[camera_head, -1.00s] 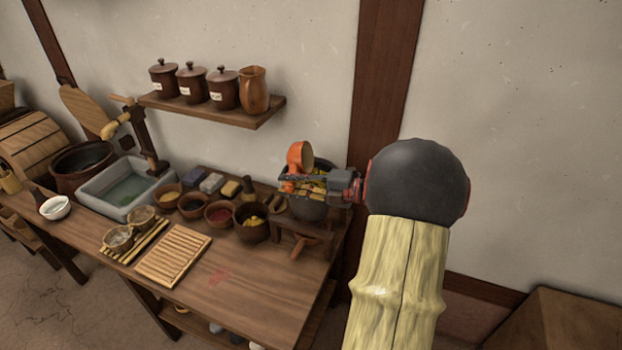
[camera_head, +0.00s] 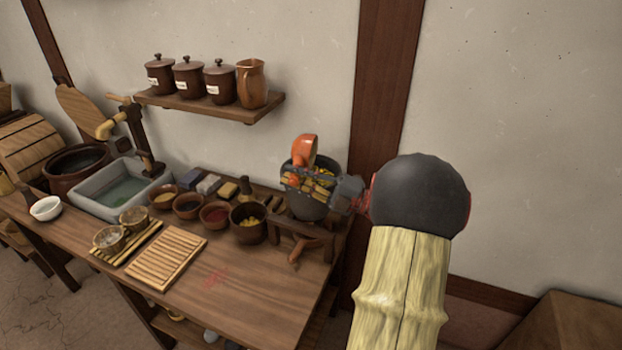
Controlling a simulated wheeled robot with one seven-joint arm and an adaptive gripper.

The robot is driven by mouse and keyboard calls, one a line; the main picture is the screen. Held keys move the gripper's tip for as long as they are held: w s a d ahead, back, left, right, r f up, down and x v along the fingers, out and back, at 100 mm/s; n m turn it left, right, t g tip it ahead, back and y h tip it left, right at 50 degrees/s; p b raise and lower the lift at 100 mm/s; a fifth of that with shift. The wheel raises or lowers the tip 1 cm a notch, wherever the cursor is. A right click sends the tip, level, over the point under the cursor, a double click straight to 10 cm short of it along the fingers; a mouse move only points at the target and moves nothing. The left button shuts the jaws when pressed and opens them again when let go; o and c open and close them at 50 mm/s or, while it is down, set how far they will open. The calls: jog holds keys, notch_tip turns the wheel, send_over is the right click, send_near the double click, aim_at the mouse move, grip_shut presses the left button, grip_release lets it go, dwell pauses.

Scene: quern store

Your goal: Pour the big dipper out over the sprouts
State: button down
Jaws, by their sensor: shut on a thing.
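The big dipper (camera_head: 304,148) is an orange cup, tipped on its side above a dark grey pot (camera_head: 312,208) at the right end of the bench. My gripper (camera_head: 308,182) is shut on the dipper, just below its cup, across the front of the pot's mouth. Yellow-green pieces that look like the sprouts (camera_head: 326,170) show inside the pot behind the fingers. My gripper hides the dipper's handle and much of the pot's mouth. I cannot see anything flowing from the cup.
A row of small bowls, with a brown bowl (camera_head: 249,222) nearest the pot, stands to the left. A slatted board (camera_head: 166,260) and a stone basin (camera_head: 118,190) lie farther left. A shelf (camera_head: 210,104) with lidded jars and a jug (camera_head: 251,83) hangs above.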

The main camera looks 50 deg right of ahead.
jog(key=shift+s+f+t+b, duration=0.15)
jog(key=shift+f+t+b, duration=0.15)
jog(key=shift+t+b, duration=0.1)
jog(key=shift+s+d+r+t, duration=0.1)
jog(key=shift+r+t, duration=0.15)
jog(key=shift+t, duration=0.05)
jog(key=shift+r, duration=0.2)
jog(key=shift+r+g+p, duration=0.25)
jog(key=shift+g+p, duration=0.25)
jog(key=shift+p, duration=0.4)
jog(key=g+p, duration=0.1)
jog(key=p, duration=0.1)
jog(key=w+g+h+p, duration=0.1)
jog(key=p, duration=0.1)
jog(key=shift+w+a+f+p, duration=0.15)
jog(key=shift+a+f+p, duration=0.05)
jog(key=shift+a+p, duration=0.15)
jog(key=w+g+p, duration=0.1)
jog(key=g+p, duration=0.1)
jog(key=p, duration=0.1)
jog(key=w+a+g+h+p, duration=0.1)
jog(key=g+p, duration=0.1)
jog(key=p, duration=0.2)
jog(key=shift+w+f+g, duration=0.1)
jog(key=shift+w+g, duration=0.15)
jog(key=shift+g, duration=0.05)
